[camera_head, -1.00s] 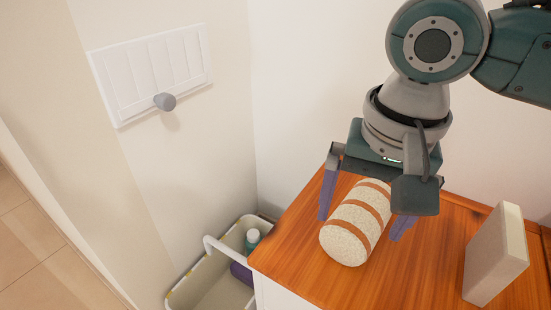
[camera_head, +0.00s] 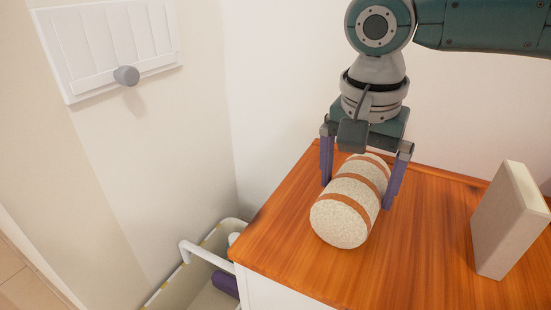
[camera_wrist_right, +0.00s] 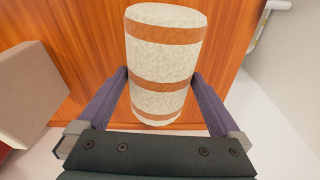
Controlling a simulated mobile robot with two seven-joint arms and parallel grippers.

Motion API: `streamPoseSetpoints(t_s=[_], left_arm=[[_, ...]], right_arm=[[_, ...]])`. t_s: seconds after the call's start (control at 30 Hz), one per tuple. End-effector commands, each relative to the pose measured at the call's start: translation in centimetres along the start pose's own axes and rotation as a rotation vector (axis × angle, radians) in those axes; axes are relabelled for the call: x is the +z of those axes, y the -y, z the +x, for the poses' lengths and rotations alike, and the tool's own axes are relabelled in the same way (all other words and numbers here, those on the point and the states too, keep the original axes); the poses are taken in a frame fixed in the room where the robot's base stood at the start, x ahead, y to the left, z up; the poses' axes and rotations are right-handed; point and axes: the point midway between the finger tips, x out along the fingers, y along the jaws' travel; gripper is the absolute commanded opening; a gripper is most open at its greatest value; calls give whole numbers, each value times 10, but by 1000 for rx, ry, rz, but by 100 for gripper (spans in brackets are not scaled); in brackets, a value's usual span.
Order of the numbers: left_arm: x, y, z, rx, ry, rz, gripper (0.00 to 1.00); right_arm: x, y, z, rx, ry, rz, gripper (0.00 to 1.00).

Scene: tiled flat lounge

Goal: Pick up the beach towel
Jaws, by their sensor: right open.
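The beach towel (camera_head: 344,214) is a rolled, cream, speckled cylinder with orange-brown bands. It lies on the wooden top of a cabinet (camera_head: 420,265). My right gripper (camera_head: 356,196) is open, with one purple finger on each side of the roll's far part. In the right wrist view the towel (camera_wrist_right: 162,62) lies between the two spread fingers (camera_wrist_right: 163,72) and extends beyond them. Whether either finger touches it, I cannot tell. My left gripper does not show.
A beige upright block (camera_head: 505,222) stands on the cabinet to the right of the towel. A bin with a white handle (camera_head: 205,256) holds a few items beside the cabinet at lower left. A white wall panel with a grey knob (camera_head: 126,75) is at upper left. Walls stand close behind the cabinet.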

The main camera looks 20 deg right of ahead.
Motion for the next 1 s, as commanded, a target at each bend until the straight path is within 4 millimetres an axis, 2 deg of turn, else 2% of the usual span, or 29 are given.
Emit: streamPoseSetpoints(t_s=[0.03,0.1,0.37,1.0], left_arm=[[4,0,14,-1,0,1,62],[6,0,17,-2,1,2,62],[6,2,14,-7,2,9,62],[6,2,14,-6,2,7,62]], right_arm=[[1,0,16,1,-1,1,100],[1,0,21,2,0,0,100],[0,0,19,0,0,-1,98],[0,0,19,1,0,-2,26]])
